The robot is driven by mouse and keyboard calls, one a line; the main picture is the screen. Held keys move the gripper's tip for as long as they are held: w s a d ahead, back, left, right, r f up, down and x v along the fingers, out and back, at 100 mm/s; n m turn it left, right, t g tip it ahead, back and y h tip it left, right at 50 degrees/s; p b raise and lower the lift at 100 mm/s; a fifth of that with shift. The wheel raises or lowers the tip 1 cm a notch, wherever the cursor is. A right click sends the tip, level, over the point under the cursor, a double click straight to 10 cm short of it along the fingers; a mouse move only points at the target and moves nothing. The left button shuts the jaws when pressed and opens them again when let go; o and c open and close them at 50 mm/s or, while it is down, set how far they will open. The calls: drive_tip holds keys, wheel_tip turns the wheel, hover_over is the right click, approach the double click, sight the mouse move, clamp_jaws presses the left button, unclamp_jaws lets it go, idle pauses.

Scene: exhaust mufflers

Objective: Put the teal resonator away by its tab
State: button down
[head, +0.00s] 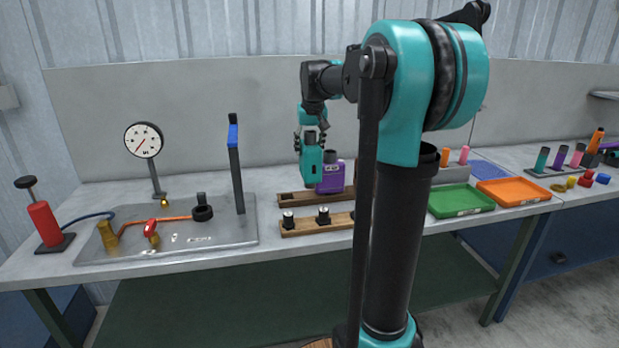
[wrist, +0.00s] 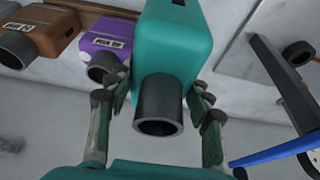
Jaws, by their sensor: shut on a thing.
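The teal resonator (wrist: 176,42) is a rounded box with a dark open pipe end. It hangs in my gripper (wrist: 158,98), whose fingers are shut on it, one on each side near the pipe. Its tab cannot be made out. In the head view the teal resonator (head: 311,168) is below my gripper (head: 311,142), above or in front of the wooden rack (head: 290,197). A purple resonator (head: 332,176) stands just to its right; it also shows in the wrist view (wrist: 103,50). Whether the teal one touches the rack is unclear.
A front wooden rail (head: 300,225) carries dark studs. A brown resonator (wrist: 45,30) stands beyond the purple one. A metal plate (head: 185,235) with a gauge (head: 143,140) and blue-handled lever (head: 234,140) lies left. Green (head: 460,200) and orange (head: 513,190) trays are right.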

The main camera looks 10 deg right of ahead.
sight(312, 147)
wheel_tip(312, 147, down, 10)
drive_tip(key=shift+f, duration=0.1)
idle(0.4)
drive_tip(key=shift+f, duration=0.1)
drive_tip(key=c, duration=0.6)
unclamp_jaws()
drive_tip(key=shift+c, duration=0.2)
drive_tip(key=v, duration=1.2)
drive_tip(key=shift+s, duration=0.1)
